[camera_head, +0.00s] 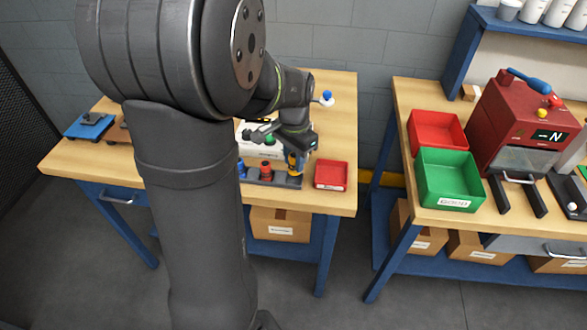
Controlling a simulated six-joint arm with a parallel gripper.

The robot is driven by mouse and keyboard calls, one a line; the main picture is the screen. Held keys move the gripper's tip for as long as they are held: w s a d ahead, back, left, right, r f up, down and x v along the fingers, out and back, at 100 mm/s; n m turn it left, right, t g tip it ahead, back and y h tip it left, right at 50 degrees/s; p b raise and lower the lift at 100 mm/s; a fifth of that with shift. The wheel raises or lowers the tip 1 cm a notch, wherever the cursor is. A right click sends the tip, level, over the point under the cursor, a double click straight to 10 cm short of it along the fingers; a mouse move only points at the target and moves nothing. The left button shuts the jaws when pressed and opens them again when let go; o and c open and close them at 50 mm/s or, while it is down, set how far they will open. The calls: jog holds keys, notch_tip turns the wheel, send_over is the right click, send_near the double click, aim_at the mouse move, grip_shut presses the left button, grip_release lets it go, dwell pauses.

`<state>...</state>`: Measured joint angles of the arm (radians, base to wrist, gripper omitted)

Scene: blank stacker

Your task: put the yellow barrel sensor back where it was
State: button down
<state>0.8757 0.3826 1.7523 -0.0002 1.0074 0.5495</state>
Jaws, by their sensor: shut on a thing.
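The yellow barrel sensor (291,163) shows as a small yellow shape at the right end of a dark rack (281,180) on the left bench. My gripper (296,158) is shut on it from above. The sensor looks upright, at or just above the rack's right end. I cannot tell whether its lower end is seated in the rack or only over it. A red sensor (265,171) stands in the middle of the rack. A blue one (241,169) stands at its left end, partly hidden by my arm.
A red tray (331,175) lies close to the right of the rack. A white box with a green button (270,139) stands behind the rack. On the right bench are a green bin (447,180), a red bin (436,131) and a red machine (520,125). My arm hides the bench's middle.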

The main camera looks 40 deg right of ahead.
aim_at(294, 170)
jog(key=shift+w+f, duration=0.1)
jog(key=shift+f, duration=1.95)
jog(key=shift+f, duration=0.2)
jog(key=c, duration=1.1)
grip_release()
jog(key=shift+r, duration=0.1)
notch_tip(294, 170, up, 12)
jog(key=shift+r, duration=0.1)
